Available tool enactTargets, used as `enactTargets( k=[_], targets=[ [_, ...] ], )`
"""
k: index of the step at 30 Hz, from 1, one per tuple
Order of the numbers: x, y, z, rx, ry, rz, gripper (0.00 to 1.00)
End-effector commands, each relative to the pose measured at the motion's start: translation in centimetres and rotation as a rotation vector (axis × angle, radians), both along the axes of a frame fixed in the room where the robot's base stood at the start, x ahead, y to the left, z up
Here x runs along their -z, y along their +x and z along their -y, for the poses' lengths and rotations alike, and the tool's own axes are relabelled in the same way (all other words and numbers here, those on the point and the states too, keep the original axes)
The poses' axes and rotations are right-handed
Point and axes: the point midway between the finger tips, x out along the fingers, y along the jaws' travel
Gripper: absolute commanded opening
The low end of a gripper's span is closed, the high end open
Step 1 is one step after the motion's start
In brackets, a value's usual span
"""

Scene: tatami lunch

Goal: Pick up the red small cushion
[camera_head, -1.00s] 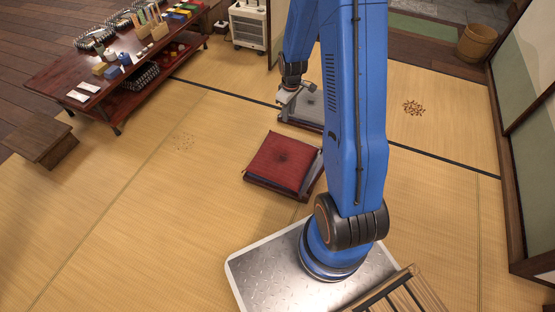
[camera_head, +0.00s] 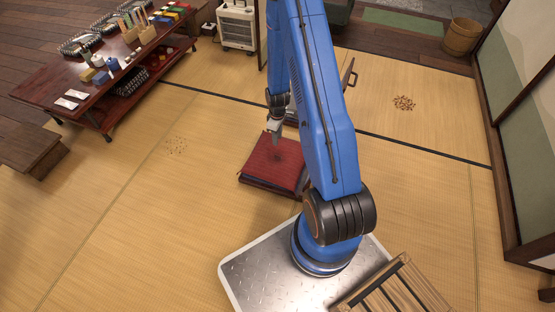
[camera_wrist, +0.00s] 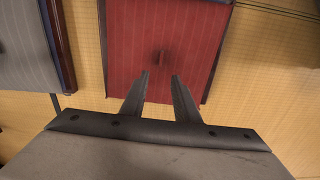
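The red small cushion (camera_head: 276,160) lies on a low dark wooden seat on the tatami, left of my blue arm in the head view. In the wrist view the red cushion (camera_wrist: 165,40) fills the upper middle, with a dark tuft at its centre. My gripper (camera_head: 275,138) is over the cushion's far part in the head view. In the wrist view its two fingers (camera_wrist: 160,75) are apart with nothing between them, pointing toward the tuft. I cannot tell whether the fingertips touch the cushion.
A grey cushion (camera_wrist: 28,45) is left of the red one in the wrist view. A low dark table (camera_head: 65,82) with many small goods stands at upper left. A white heater (camera_head: 237,27) and a wooden bucket (camera_head: 461,36) are at the back.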

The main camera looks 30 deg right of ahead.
Motion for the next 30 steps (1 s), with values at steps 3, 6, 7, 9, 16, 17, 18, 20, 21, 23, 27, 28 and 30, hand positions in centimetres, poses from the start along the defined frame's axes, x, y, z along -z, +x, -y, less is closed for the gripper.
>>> enactTargets(
  k=[3, 6, 7, 9, 16, 17, 18, 20, 21, 23, 27, 28, 30],
  targets=[
    [1.8, 0.0, 0.0, 0.000, 0.000, -0.001, 0.28],
    [3.2, -0.1, 0.0, 0.000, 0.001, -0.002, 0.28],
    [3.6, -0.1, 0.0, 0.000, 0.000, -0.001, 0.28],
    [4.6, -0.1, 0.0, 0.000, 0.000, -0.003, 0.28],
    [7.1, -0.1, 0.0, 0.000, 0.000, -0.001, 0.28],
    [7.3, -0.1, 0.0, 0.000, 0.000, -0.001, 0.28],
    [7.4, -0.1, 0.0, 0.000, 0.000, -0.001, 0.28],
    [7.6, -0.1, 0.0, 0.000, 0.000, 0.000, 0.28],
    [7.7, -0.1, 0.0, 0.000, 0.000, 0.000, 0.28],
    [7.8, -0.1, 0.0, 0.000, 0.000, 0.000, 0.28],
    [8.7, -0.2, 0.0, 0.000, 0.000, -0.001, 0.28],
    [9.1, -0.3, 0.0, 0.000, 0.001, -0.002, 0.28],
    [9.9, -0.4, 0.0, 0.001, 0.000, -0.003, 0.28]
  ],
)
